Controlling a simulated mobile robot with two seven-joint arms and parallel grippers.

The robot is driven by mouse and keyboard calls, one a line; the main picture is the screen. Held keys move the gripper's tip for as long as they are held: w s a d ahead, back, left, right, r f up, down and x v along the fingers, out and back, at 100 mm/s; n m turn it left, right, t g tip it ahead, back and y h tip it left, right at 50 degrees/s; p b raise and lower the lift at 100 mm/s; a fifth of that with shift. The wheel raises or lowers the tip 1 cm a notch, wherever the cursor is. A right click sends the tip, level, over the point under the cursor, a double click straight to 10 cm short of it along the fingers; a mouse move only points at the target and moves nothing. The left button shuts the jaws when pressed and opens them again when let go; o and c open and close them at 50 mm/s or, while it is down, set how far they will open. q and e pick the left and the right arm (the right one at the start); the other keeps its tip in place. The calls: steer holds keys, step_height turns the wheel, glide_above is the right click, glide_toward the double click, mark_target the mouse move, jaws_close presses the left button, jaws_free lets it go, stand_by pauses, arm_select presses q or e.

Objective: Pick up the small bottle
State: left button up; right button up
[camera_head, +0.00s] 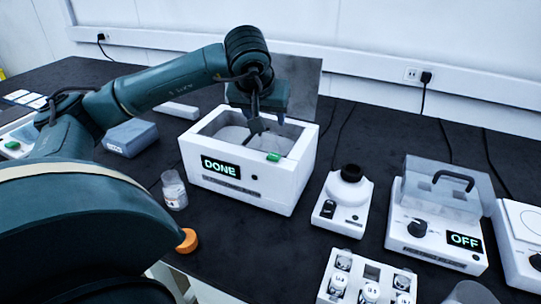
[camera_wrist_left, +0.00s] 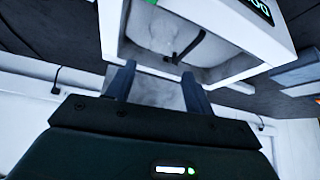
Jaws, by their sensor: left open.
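A small clear bottle (camera_head: 173,190) with whitish contents and a pale label stands on the dark bench, left of the white box. An orange cap (camera_head: 188,240) lies on the bench in front of it, partly behind my arm. My left gripper (camera_head: 268,122) is open, its fingers pointing down over the open top of the white box (camera_head: 230,190), which shows DONE. The gripper is up and to the right of the bottle, well apart from it. The left wrist view shows the open fingers (camera_wrist_left: 158,80) and the box (camera_wrist_left: 270,45); I cannot make out the bottle there.
A vial rack (camera_head: 345,272) with several white-capped vials stands at the front right. Behind it are a small mixer (camera_head: 343,198) and a lidded device (camera_head: 438,215) showing OFF. A grey-blue block (camera_head: 131,137) lies left of the box. Dark bench is free between box and mixer.

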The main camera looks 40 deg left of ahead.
mark_target(269, 137)
arm_select(q)
steer(key=x, duration=0.5)
steer(key=shift+s+x, duration=0.15)
steer(key=shift+x, duration=1.2)
steer(key=shift+s+x, duration=0.15)
steer(key=shift+x, duration=1.2)
steer(key=shift+f, duration=0.15)
steer(key=shift+c, duration=0.3)
steer(key=shift+s+d+f+b, duration=0.1)
steer(key=shift+s+f+b, duration=0.05)
steer(key=shift+b, duration=0.15)
jaws_close()
